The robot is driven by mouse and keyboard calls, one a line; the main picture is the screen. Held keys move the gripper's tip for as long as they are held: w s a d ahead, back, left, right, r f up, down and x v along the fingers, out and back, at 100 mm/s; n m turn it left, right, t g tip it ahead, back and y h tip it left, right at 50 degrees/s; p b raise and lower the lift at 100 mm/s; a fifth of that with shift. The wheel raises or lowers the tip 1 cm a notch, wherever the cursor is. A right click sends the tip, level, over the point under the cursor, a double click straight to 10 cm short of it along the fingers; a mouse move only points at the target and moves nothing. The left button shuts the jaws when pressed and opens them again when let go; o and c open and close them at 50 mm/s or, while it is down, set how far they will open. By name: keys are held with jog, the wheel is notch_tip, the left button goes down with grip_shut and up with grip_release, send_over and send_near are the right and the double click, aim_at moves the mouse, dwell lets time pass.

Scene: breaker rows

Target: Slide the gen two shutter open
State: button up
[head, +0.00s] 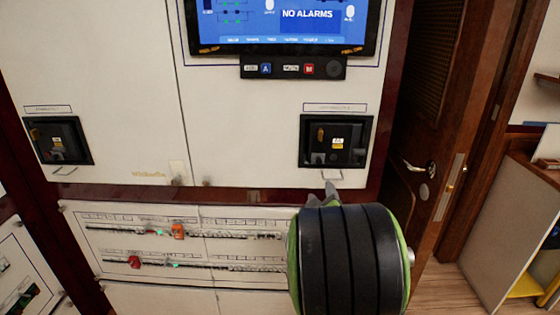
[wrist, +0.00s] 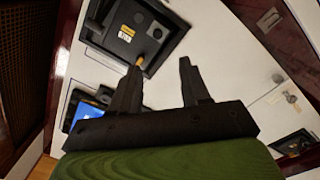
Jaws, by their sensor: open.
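Two black recessed units sit in the white cabinet front in the head view, one at left (head: 58,140) and one at right (head: 336,141). Their labels are too small to read, so I cannot tell which is gen two. My gripper (head: 331,190) is mostly hidden behind my dark arm link. In the wrist view my gripper (wrist: 159,65) is open and empty. A black unit (wrist: 128,32) with a yellow knob lies beyond the left finger, apparently apart from it.
A screen (head: 285,22) reading NO ALARMS is above, with a button strip (head: 293,68) below it. Lower breaker rows (head: 170,240) carry orange and red handles. A wooden door (head: 425,140) and a cabinet (head: 510,225) stand at right.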

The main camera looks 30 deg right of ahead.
aim_at(319, 162)
jog(key=x, duration=1.5)
jog(key=shift+w+d+r, duration=0.2)
jog(key=shift+w+r, duration=0.05)
grip_shut()
